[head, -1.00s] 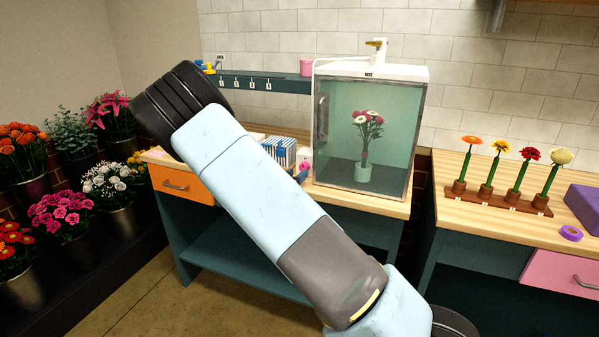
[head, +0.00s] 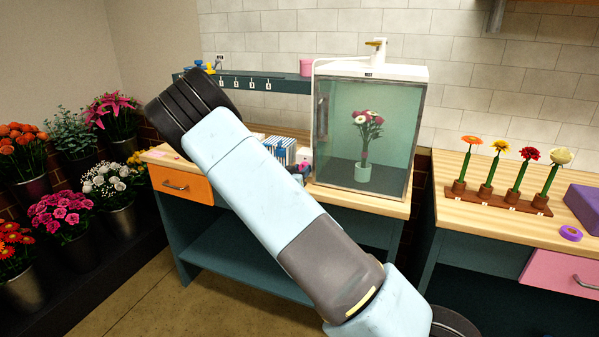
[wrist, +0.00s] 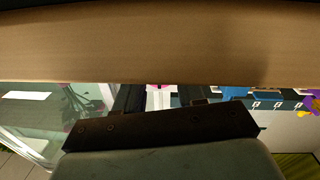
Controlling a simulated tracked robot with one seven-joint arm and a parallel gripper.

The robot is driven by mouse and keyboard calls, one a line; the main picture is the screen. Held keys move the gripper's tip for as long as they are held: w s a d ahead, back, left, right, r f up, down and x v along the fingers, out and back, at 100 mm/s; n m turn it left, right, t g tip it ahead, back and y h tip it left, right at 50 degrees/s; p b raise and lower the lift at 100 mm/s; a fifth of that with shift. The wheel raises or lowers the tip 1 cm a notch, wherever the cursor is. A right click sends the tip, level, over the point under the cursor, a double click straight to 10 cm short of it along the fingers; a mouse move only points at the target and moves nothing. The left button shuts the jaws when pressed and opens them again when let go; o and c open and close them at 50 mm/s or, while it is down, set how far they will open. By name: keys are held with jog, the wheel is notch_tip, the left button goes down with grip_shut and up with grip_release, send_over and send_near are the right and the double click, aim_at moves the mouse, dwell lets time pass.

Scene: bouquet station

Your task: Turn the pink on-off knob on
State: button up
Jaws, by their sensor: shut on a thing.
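The pink on-off knob shows as a small pink patch (wrist: 159,86) between the dark fingers of my gripper (wrist: 160,98) in the wrist view. My gripper is shut on it. Most of the knob is hidden by the fingers and wrist, so its turn angle cannot be read. In the head view a small white unit (head: 304,154) stands left of the glass cabinet (head: 410,150), on the wooden counter.
The glass cabinet holds a vase of flowers (head: 366,130). Blue-striped boxes (head: 282,149) stand close left of the white unit. A teal shelf with hooks (head: 270,84) runs behind. A flower rack (head: 500,199) is on the right counter; flower buckets (head: 120,222) line the left.

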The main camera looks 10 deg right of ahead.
jog(key=shift+a, duration=0.2)
jog(key=shift+c, duration=1)
jog(key=shift+d, duration=0.1)
jog(key=m, duration=0.3)
jog(key=shift+r, duration=0.1)
jog(key=shift+m+y, duration=0.3)
jog(key=shift+m, duration=1.8)
jog(key=o, duration=0.8)
jog(key=shift+c, duration=0.2)
